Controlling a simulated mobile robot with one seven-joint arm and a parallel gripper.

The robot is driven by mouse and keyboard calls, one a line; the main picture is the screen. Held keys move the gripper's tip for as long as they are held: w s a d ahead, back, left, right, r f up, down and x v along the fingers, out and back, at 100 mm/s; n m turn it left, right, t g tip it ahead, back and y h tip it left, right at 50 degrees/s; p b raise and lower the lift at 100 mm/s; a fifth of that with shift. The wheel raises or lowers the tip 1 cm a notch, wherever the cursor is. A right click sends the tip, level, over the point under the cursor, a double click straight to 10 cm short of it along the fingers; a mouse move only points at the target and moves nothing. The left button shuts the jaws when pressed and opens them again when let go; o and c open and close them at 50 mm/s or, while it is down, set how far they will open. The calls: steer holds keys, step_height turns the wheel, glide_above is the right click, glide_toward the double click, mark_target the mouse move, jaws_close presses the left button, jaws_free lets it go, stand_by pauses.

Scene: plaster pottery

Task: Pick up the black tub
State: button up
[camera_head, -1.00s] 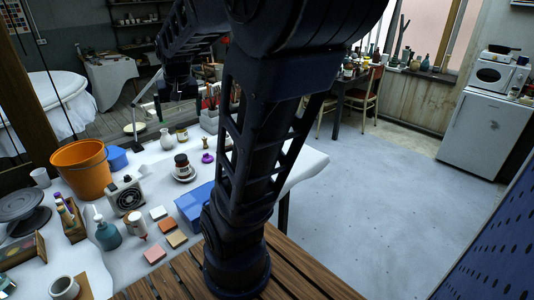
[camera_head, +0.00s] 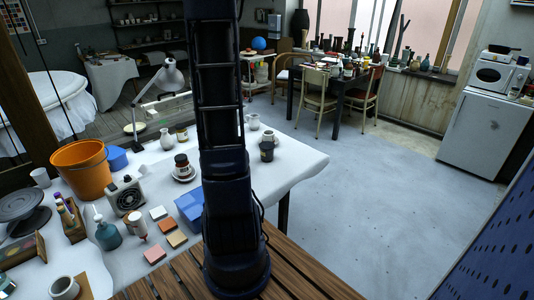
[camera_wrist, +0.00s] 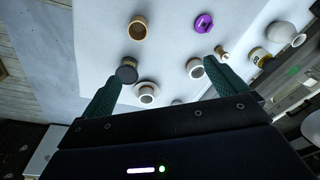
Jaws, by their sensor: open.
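The black tub (camera_head: 267,152) stands upright on the white-covered table (camera_head: 300,165), near its right end, just right of my arm in the head view. In the wrist view the black tub (camera_wrist: 127,72) is by the tip of my left finger, not between the fingers. My gripper (camera_wrist: 162,74) is open and empty, and it points toward the table from above. Whether the left finger touches the tub I cannot tell. My gripper is hidden behind my arm in the head view.
Two white mugs, one nearer (camera_wrist: 147,94) and one by the right finger (camera_wrist: 195,68), stand close to the tub. A tan jar (camera_wrist: 138,29), a purple piece (camera_wrist: 204,23) and a yellow-labelled jar (camera_wrist: 260,57) stand around. An orange bucket (camera_head: 80,170) is far left.

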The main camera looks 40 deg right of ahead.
steer(key=d+f+m, duration=0.2)
steer(key=d+f, duration=0.5)
steer(key=d, duration=0.2)
steer(key=m+g, duration=0.1)
steer(key=m, duration=0.2)
glide_above(267, 145)
steer(key=shift+y, duration=0.3)
step_height(267, 145, down, 10)
steer(key=shift+a, duration=0.1)
step_height(267, 145, down, 10)
steer(key=shift+f, duration=0.15)
steer(key=c, duration=1.1)
